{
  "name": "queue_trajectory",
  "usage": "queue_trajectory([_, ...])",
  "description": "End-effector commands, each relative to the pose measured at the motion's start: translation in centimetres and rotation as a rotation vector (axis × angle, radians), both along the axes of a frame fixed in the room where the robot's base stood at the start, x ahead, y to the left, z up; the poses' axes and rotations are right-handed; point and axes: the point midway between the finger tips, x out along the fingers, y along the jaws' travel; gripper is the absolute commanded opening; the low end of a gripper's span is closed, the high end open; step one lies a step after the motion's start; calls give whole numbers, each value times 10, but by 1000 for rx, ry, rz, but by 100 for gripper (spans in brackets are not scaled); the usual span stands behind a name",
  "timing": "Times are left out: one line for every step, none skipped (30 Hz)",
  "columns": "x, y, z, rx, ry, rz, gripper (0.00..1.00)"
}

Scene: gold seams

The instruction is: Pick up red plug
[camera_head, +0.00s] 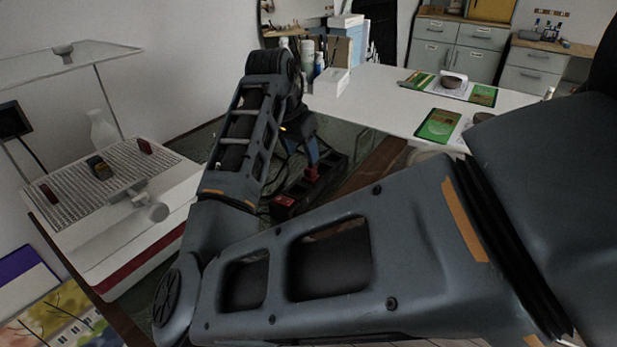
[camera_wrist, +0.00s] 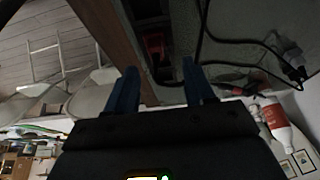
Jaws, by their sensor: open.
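The red plug (camera_head: 312,172) stands in a dark power strip (camera_head: 334,160) in the head view, just under my gripper (camera_head: 305,152). In the wrist view a red shape that looks like the plug (camera_wrist: 154,44) lies in shadow beyond my gripper (camera_wrist: 159,66), roughly in line with the gap between its two blue fingers. The fingers are apart and nothing shows between them. Whether a finger touches the plug cannot be told. My arm hides part of the area around the strip in the head view.
A red piece (camera_head: 284,203) shows at the strip's near end. Black cables (camera_wrist: 240,42) run beside the strip in the wrist view. A brown wooden edge (camera_head: 378,165) lies to its right. A white machine with a grid top (camera_head: 118,185) stands at left; green booklets (camera_head: 437,124) lie on the white table.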

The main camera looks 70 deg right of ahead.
Motion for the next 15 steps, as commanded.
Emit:
queue_trajectory([-1, -2, -6, 1, 1, 1, 53])
queue_trajectory([-1, -3, -9, 0, 1, 1, 53])
queue_trajectory([-2, -5, -12, -1, 1, 1, 53])
queue_trajectory([-2, -6, -14, -1, 1, 1, 53])
queue_trajectory([-4, -6, -17, -1, 2, 1, 53])
queue_trajectory([-5, -8, -21, 0, 1, 1, 53])
queue_trajectory([-6, -10, -25, -1, 2, 1, 53])
queue_trajectory([-8, -11, -29, -1, 1, 1, 53])
queue_trajectory([-10, -13, -35, 0, 0, 1, 53])
queue_trajectory([-11, -15, -39, -1, 1, 1, 53])
queue_trajectory([-11, -16, -43, -1, 2, 1, 53])
queue_trajectory([-12, -18, -48, -1, 2, 1, 53])
queue_trajectory([-12, -20, -51, -2, 2, 1, 53])
queue_trajectory([-12, -21, -53, -2, 1, 2, 53])
queue_trajectory([-12, -22, -56, -2, 0, 2, 53])
